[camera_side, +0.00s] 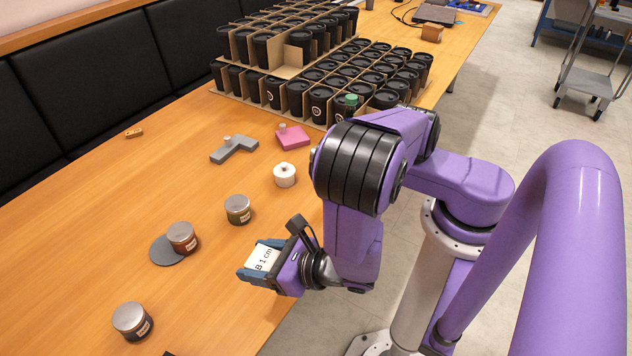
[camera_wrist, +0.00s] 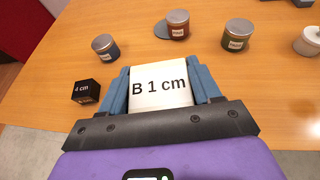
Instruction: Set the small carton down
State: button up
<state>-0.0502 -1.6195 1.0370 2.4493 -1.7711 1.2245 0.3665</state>
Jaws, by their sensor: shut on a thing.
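The small carton (camera_side: 265,258) is white with black "B 1 cm" lettering. It also fills the space between the blue fingers in the wrist view (camera_wrist: 160,88). My gripper (camera_side: 258,260) is shut on the carton, with one finger (camera_wrist: 116,94) along each side. My gripper is over the table's near edge in the side view. The carton's underside is hidden, so I cannot tell whether it touches the table.
Lidded jars stand beyond my gripper: one (camera_side: 182,238) on a grey disc, one (camera_side: 238,209) to its right, one (camera_side: 132,321) nearer. A black "4 cm" cube (camera_wrist: 86,91) lies left of the carton. Cup crates (camera_side: 300,60) fill the far table.

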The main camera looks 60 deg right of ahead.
aim_at(259, 256)
notch_tip(259, 256, up, 11)
jog(key=shift+r, duration=0.1)
jog(key=w+d+m+h, duration=0.3)
jog(key=w+d, duration=0.4)
jog(key=w, duration=0.2)
jog(key=w+d+m+g+h, duration=0.1)
jog(key=w+d+m+h, duration=0.3)
jog(key=d, duration=1)
jog(key=w+d+m+g+h, duration=0.25)
jog(key=w+d, duration=0.35)
jog(key=d, duration=0.8)
jog(key=s+d+m+g+h, duration=0.2)
jog(key=s+d, duration=0.2)
jog(key=d, duration=0.7)
jog(key=s+d+m+g+h, duration=0.15)
jog(key=s+d, duration=0.35)
jog(key=d, duration=0.5)
jog(key=s+d+m+g+h, duration=0.15)
jog(key=s+d, duration=0.25)
jog(key=d, duration=0.7)
jog(key=shift+m+t, duration=0.25)
jog(key=shift+m, duration=0.1)
jog(key=shift+w+a+f, duration=0.1)
jog(key=shift+a+f, duration=0.1)
jog(key=shift+f, duration=5.7)
jog(key=shift+w+a+f, duration=0.1)
jog(key=shift+a+f, duration=0.05)
jog(key=shift+f, duration=5.75)
jog(key=shift+f, duration=0.1)
